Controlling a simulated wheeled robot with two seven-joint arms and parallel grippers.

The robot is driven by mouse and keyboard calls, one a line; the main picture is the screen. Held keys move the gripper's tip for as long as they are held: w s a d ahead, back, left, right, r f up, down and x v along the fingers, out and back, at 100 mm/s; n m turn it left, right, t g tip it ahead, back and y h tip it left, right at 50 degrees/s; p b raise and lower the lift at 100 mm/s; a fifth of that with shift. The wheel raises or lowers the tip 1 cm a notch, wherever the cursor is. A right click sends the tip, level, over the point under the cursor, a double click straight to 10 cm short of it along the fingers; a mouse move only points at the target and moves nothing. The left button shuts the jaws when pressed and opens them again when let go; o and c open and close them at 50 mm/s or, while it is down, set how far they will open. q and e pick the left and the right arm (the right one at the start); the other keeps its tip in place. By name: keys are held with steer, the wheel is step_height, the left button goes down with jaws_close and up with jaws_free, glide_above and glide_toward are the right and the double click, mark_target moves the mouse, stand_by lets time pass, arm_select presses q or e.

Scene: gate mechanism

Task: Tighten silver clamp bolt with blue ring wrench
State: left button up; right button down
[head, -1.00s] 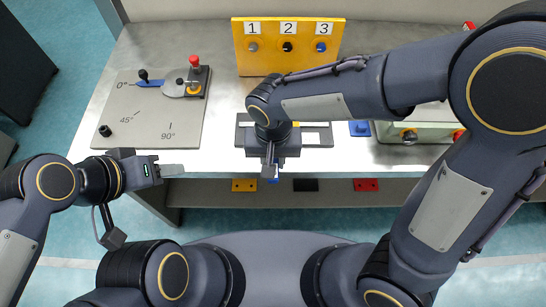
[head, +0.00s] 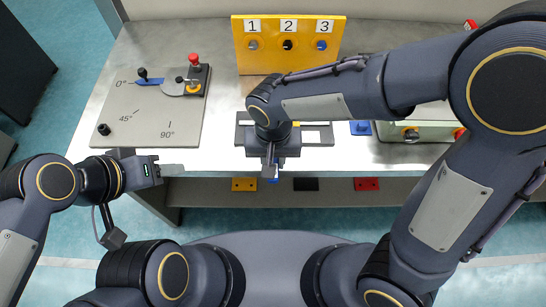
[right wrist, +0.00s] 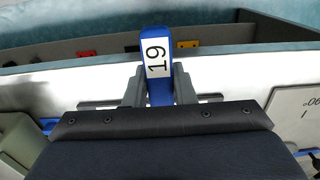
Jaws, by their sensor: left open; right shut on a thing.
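The blue ring wrench (right wrist: 158,50), with a white label reading 19, is held between the fingers of my right gripper (right wrist: 160,88). In the head view my right gripper (head: 270,172) is over the table's front edge, and only a small blue bit of the wrench shows there. The wrench's ring end cannot be made out. A small silver bolt (head: 180,79) seems to sit at the clamp on the grey angle plate (head: 150,112), near the red knob (head: 194,59). The wrench is well apart from it. My left gripper (head: 171,170) is open and empty at the table's front left edge.
A yellow panel (head: 265,62) numbered 1 to 3 stands at the back. A blue lever (head: 150,82) lies near the 0° mark. A green box (head: 390,150) is at the right. Yellow, black and red blocks (head: 367,184) are on the lower shelf.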

steer(key=shift+f+b, duration=0.2)
steer(key=shift+b, duration=0.1)
stand_by(0.6)
steer(key=c, duration=1.8)
jaws_free()
jaws_close()
